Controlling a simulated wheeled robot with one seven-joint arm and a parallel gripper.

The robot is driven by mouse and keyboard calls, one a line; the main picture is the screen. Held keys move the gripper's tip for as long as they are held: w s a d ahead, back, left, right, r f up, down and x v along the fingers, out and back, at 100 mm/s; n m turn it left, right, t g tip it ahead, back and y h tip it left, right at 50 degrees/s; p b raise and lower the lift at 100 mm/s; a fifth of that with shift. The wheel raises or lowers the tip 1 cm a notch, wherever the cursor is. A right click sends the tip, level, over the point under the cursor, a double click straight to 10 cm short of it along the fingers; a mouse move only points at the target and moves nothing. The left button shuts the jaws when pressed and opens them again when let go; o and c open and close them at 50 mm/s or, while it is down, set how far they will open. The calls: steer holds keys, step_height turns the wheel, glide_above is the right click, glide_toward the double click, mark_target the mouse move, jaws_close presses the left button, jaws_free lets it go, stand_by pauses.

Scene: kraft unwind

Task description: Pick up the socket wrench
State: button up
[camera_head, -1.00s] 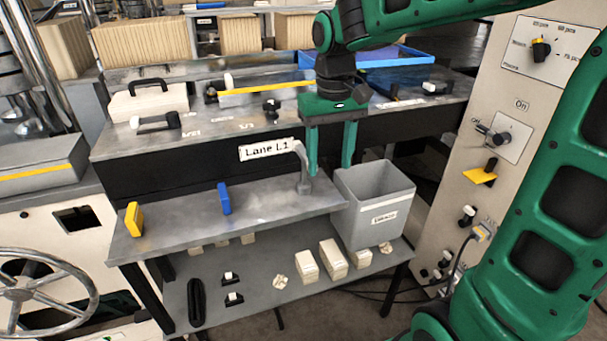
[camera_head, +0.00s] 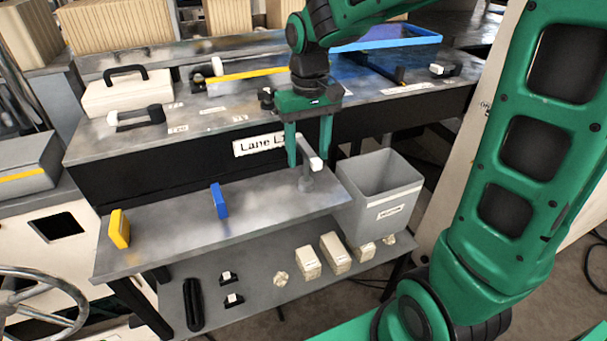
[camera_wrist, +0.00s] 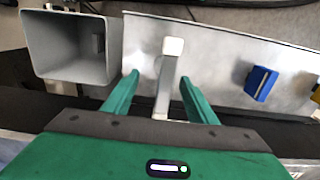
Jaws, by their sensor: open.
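A grey bar with a white end (camera_head: 307,149), which I take to be the socket wrench, stands on a round grey base on the metal shelf under the "Lane L1" label. In the wrist view the bar (camera_wrist: 166,88) lies between my two fingers, with a gap on each side. My gripper (camera_head: 309,161) is open, pointing down, with one finger on either side of the bar. In the wrist view my gripper (camera_wrist: 160,77) holds nothing.
A grey bin (camera_head: 385,200) stands close right of the shelf (camera_head: 160,237). A blue block (camera_head: 219,201) and a yellow block (camera_head: 119,229) stand to the left. The bench edge (camera_head: 200,172) rises behind. Several pale blocks lie on the lower shelf (camera_head: 260,262).

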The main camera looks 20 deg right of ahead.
mark_target(306, 180)
steer(key=shift+s+a+f, duration=0.1)
steer(key=shift+a+f, duration=0.05)
steer(key=shift+f, duration=1.3)
steer(key=shift+s+a+f, duration=0.1)
steer(key=shift+a+f, duration=0.05)
steer(key=shift+f, duration=1.3)
steer(key=c, duration=1.1)
